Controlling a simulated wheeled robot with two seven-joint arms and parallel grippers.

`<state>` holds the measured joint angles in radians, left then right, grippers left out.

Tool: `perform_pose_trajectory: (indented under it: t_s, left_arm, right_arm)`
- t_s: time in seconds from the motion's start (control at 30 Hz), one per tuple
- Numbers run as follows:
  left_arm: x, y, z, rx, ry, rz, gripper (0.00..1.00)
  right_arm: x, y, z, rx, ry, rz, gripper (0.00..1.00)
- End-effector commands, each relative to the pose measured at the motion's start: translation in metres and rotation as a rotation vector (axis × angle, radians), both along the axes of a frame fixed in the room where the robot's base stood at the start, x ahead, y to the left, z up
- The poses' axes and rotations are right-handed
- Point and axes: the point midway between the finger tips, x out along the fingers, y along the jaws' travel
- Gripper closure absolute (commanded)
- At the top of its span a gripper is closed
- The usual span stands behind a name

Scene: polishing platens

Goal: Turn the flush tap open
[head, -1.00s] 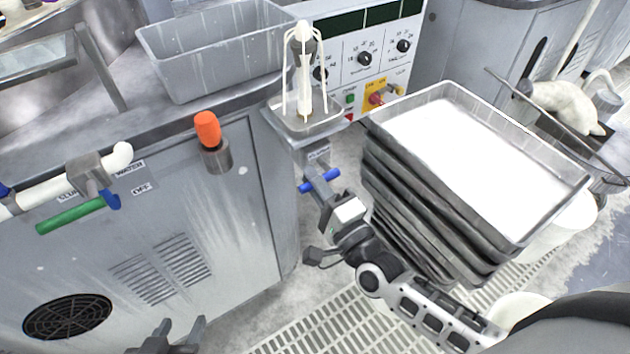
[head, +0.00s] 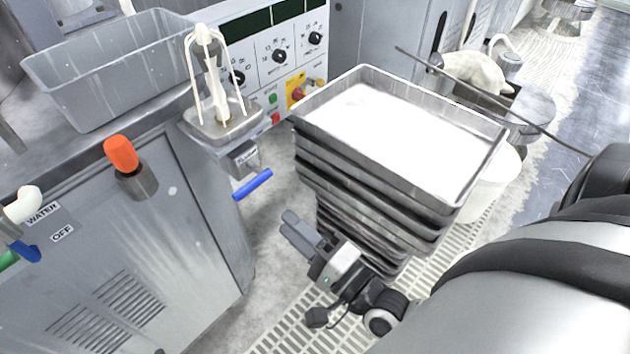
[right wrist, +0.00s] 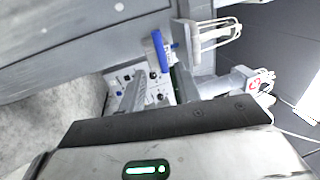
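The flush tap is a grey valve body (head: 243,158) with a blue lever (head: 252,184), under the small metal basin on the cabinet's right side. The lever slants up to the right. In the right wrist view the blue lever (right wrist: 160,52) shows just beyond the fingertips, lined up with the gap between them. My right gripper (head: 288,230) is below and right of the lever, apart from it, in front of the tray stack. Its fingers (right wrist: 158,80) are spread with nothing between them. My left gripper is out of the head view.
A stack of metal trays (head: 400,165) with white contents stands close right of my right gripper. The small basin (head: 222,125) with white prongs sits above the tap. Floor grating lies below.

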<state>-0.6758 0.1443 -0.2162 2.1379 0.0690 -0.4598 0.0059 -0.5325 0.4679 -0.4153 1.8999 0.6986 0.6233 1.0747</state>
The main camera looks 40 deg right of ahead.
Motion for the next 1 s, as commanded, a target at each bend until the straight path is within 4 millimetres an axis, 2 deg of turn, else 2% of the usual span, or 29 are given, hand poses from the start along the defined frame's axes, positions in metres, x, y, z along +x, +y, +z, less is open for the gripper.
perform_pose_trajectory:
  t_s: [0.1, 0.3, 0.9, 1.0]
  left_arm:
    - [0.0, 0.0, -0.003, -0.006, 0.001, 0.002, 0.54]
    - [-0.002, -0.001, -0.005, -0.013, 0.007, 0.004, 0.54]
    - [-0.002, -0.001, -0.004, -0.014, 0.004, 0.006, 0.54]
    - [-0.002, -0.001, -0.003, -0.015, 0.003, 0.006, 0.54]
  right_arm:
    - [-0.023, -0.005, -0.006, -0.002, 0.003, 0.002, 0.67]
    - [-0.041, -0.01, -0.009, 0.0, 0.0, 0.0, 0.67]
    - [-0.044, -0.01, -0.009, -0.002, -0.001, 0.0, 0.67]
    - [-0.042, -0.004, -0.01, -0.057, 0.005, 0.008, 0.67]
